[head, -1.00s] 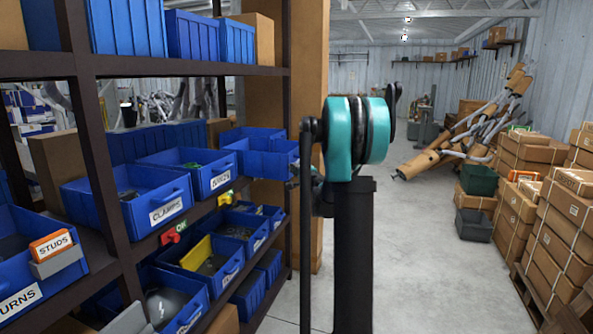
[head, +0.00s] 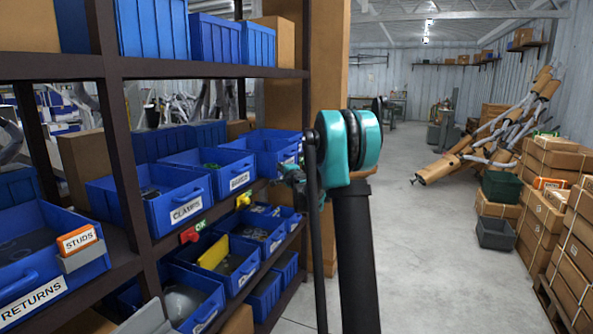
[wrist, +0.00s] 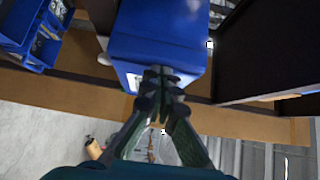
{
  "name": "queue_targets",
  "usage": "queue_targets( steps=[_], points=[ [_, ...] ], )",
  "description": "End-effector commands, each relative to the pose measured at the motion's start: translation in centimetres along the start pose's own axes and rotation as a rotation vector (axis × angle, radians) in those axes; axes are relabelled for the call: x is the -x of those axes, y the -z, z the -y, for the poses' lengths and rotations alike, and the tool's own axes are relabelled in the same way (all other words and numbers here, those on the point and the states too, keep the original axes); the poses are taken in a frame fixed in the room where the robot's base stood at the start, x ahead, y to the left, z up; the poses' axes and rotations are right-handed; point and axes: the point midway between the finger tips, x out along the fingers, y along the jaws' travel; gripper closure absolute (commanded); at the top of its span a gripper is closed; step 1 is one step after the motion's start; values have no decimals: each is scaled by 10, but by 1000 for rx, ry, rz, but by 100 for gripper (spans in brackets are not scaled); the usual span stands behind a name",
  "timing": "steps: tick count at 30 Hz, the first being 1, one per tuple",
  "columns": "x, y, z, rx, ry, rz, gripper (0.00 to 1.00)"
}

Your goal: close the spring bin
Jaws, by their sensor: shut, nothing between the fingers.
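The far blue bin (head: 268,150) on the middle shelf sits about in line with its neighbours. I take it for the spring bin, but I cannot read its label. My gripper (head: 288,172) is at its front in the head view, partly hidden by my arm. In the wrist view, the closed fingertips (wrist: 160,75) are at the blue bin's front (wrist: 160,48), beside its white label. They hold nothing; I cannot tell whether they touch it.
The CLAMPS bin (head: 170,195) and another labelled bin (head: 225,170) stand nearer on the same shelf. A RETURNS bin (head: 40,255) is at lower left. Cartons (head: 560,160) are stacked at right. Grey floor (head: 420,240) between is clear.

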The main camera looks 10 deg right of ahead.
Motion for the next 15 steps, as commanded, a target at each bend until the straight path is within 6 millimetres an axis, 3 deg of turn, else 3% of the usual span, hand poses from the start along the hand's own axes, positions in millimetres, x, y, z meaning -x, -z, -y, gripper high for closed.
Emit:
queue_targets(
  steps=[6,15],
  points=[
    [-33,-34,0,0,0,3,100],
    [-56,-56,0,0,0,1,100]
  ],
)
